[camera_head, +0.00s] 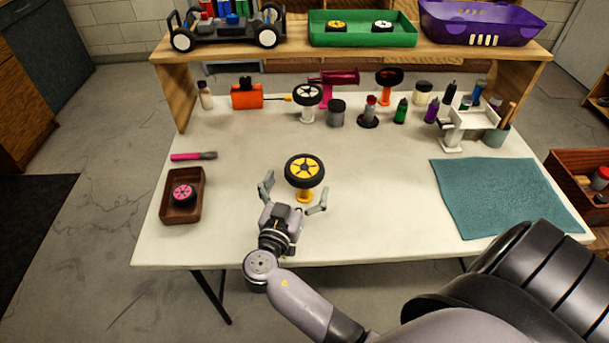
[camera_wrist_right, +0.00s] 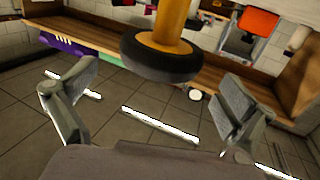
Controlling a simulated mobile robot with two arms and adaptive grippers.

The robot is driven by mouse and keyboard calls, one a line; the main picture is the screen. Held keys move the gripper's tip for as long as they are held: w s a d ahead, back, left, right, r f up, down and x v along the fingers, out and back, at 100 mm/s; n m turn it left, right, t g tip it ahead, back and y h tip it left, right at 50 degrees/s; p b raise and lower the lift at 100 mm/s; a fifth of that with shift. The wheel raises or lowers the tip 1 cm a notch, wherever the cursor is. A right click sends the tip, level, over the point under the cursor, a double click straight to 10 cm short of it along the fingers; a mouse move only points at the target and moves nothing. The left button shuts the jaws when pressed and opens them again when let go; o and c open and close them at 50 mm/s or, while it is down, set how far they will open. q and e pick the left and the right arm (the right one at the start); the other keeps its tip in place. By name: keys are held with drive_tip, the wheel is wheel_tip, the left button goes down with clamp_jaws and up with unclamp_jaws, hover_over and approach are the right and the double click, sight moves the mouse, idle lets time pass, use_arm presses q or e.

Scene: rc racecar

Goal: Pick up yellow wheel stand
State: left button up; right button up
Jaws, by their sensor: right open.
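The yellow wheel stand (camera_head: 304,196) is upright on the white table, left of the middle. A black wheel with a yellow hub (camera_head: 305,170) sits on top of it and hides much of its post. My right gripper (camera_head: 295,192) is open at the near side of the stand, one finger on each side. The fingers look apart from the stand. In the right wrist view the picture is upside down; the yellow post (camera_wrist_right: 172,20) and tyre (camera_wrist_right: 160,60) are ahead of my open fingers (camera_wrist_right: 155,98). My left gripper is not in view.
A brown tray (camera_head: 171,211) with a pink-hubbed wheel and a pink-handled tool (camera_head: 193,156) are on the left. A teal mat (camera_head: 505,195) covers the right. Bottles, jars and another wheel stand (camera_head: 307,115) line the back below a wooden shelf (camera_head: 300,52).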

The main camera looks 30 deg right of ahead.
sight(308, 158)
drive_tip(key=p+x, duration=0.1)
drive_tip(key=x, duration=0.5)
drive_tip(key=shift+s, duration=0.1)
drive_tip(key=shift+a, duration=0.1)
drive_tip(key=shift+c, duration=0.4)
drive_tip(key=c, duration=1)
